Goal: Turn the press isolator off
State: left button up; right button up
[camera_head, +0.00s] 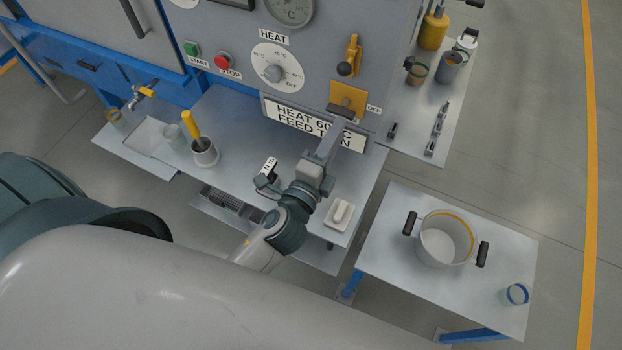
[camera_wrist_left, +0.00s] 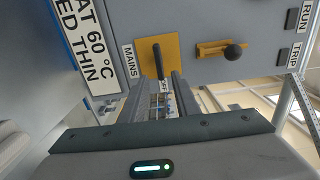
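The isolator is a yellow plate (camera_head: 348,98) with a dark brown handle, low on the grey panel. In the left wrist view the same yellow plate (camera_wrist_left: 178,50) has a MAINS label beside it, and its handle (camera_wrist_left: 157,60) reaches toward the fingertips. An OFF label (camera_head: 374,108) is at the plate's right in the head view. My left gripper (camera_wrist_left: 164,86) is at the handle's end, with a narrow gap between its fingers. I cannot tell whether they touch the handle. My right gripper is not in view.
A second yellow lever with a black knob (camera_head: 345,69) sits above the plate, near RUN and TRIP labels (camera_wrist_left: 293,53). The HEAT dial (camera_head: 275,73) and red STOP button (camera_head: 223,61) are left. A pot (camera_head: 446,240) stands on a right table; a cup (camera_head: 204,152) stands on the bench.

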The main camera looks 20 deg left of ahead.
pick_arm(q)
jog(key=s+b, duration=0.5)
jog(key=s, duration=0.7)
jog(key=shift+s+a, duration=0.2)
jog(key=shift+s, duration=0.2)
